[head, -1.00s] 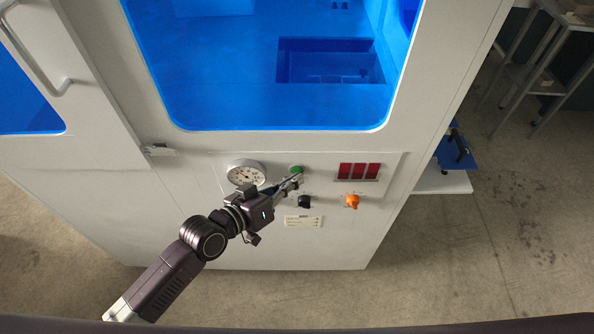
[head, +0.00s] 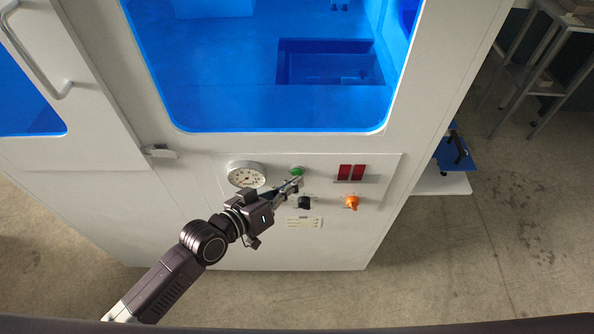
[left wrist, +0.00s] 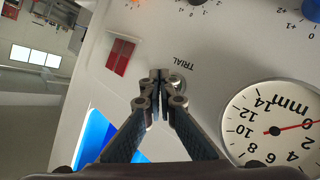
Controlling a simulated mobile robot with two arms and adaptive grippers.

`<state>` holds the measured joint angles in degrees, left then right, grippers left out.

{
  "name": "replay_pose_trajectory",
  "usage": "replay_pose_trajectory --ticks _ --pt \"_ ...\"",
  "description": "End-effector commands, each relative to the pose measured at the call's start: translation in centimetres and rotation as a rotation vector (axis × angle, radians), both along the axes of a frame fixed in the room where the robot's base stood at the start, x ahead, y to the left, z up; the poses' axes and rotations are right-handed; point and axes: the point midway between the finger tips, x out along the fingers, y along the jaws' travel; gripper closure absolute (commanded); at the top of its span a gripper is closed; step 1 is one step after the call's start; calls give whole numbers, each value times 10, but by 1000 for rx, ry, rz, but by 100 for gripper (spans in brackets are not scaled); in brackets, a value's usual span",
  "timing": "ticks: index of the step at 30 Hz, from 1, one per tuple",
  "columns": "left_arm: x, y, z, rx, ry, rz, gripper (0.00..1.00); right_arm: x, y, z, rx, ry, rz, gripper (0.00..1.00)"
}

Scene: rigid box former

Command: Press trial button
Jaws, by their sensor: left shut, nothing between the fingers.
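The green button (head: 297,170) sits on the white front panel, right of the round dial. In the left wrist view the word TRIAL is printed by a round button rim (left wrist: 180,81), mostly hidden behind my fingertips. My left gripper (head: 297,182) is shut and empty, its tips just below and in front of the green button. It also shows in the left wrist view (left wrist: 159,76), pointing at the panel. I cannot tell whether the tips touch the button. My right gripper is not in view.
The dial (head: 246,174) is left of the button. A red display (head: 350,172) with two lit blocks is to the right. A black knob (head: 304,202) and an orange knob (head: 352,202) sit below. A blue-lit window (head: 250,100) is above the panel.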

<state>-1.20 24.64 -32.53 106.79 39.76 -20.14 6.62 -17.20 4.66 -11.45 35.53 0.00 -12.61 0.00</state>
Motion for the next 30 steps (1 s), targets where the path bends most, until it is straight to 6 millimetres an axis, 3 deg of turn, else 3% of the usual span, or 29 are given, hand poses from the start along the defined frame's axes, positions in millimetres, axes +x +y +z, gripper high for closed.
replay_pose_trajectory --ticks 14,30 --pt "-9 0 0 -1 3 -1 100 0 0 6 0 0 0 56" --pt "-55 0 1 0 2 -1 100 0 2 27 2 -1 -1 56"
